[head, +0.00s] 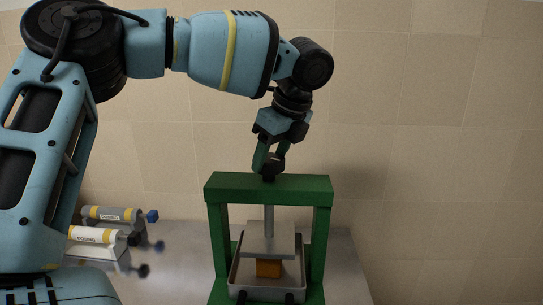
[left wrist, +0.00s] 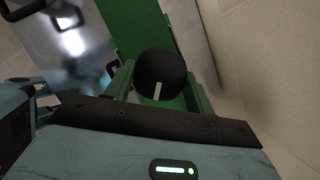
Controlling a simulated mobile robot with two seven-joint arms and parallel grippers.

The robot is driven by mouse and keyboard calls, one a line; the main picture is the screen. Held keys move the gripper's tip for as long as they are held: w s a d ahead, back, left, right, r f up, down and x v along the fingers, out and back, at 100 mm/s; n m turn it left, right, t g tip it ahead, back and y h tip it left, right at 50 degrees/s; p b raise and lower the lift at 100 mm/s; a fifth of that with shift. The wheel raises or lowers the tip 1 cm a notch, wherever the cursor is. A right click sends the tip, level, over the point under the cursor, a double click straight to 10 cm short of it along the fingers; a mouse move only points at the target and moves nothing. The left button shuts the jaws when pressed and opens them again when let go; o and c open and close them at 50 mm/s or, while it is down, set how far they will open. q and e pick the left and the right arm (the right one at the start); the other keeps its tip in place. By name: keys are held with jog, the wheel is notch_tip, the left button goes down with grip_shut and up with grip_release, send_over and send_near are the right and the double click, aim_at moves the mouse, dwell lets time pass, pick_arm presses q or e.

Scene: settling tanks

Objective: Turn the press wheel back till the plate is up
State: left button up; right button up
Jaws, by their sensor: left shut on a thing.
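The press is a green frame (head: 322,215) standing on the metal table, with a grey screw running down through its top beam. The grey plate (head: 284,240) hangs on the screw, over an orange block (head: 268,268) in a metal tray (head: 236,275). I cannot tell whether plate and block touch. The black press wheel (left wrist: 160,75), with a white mark, sits above the green beam in the left wrist view. My left gripper (head: 268,166) points down over the beam and is shut on the wheel, hiding most of it in the head view.
Two cylinders with yellow bands, one grey (head: 112,214) and one white (head: 95,235), lie on stands at the left of the metal table (head: 180,265). The table is bare between them and the press. A tiled wall (head: 430,160) stands behind.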

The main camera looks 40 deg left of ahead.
pick_arm(q)
jog(key=n+g, duration=0.1)
jog(key=n, duration=0.3)
jog(key=shift+w+f+n+g+h+b, duration=0.2)
jog(key=shift+n+g+h+b, duration=0.1)
jog(key=shift+g, duration=0.1)
jog(key=n, duration=0.2)
jog(key=n+g+h, duration=0.1)
jog(key=n, duration=0.2)
jog(key=shift+a+r+g, duration=0.1)
jog(key=shift+a+g, duration=0.05)
jog(key=shift+g, duration=0.15)
jog(key=n+h, duration=0.1)
jog(key=n, duration=0.1)
jog(key=n+h, duration=0.1)
jog(key=n, duration=0.2)
jog(key=shift+w+a+g+b, duration=0.1)
jog(key=shift+a+g+b, duration=0.05)
jog(key=shift+g+b, duration=0.2)
jog(key=n+h, duration=0.1)
jog(key=n, duration=0.2)
jog(key=shift+a, duration=0.1)
jog(key=shift+n+h, duration=0.4)
jog(key=shift+n, duration=0.2)
pick_arm(e)
jog(key=shift+s+a+f, duration=0.1)
jog(key=shift+s+f, duration=0.3)
jog(key=shift+f, duration=0.35)
jog(key=shift+s, duration=0.1)
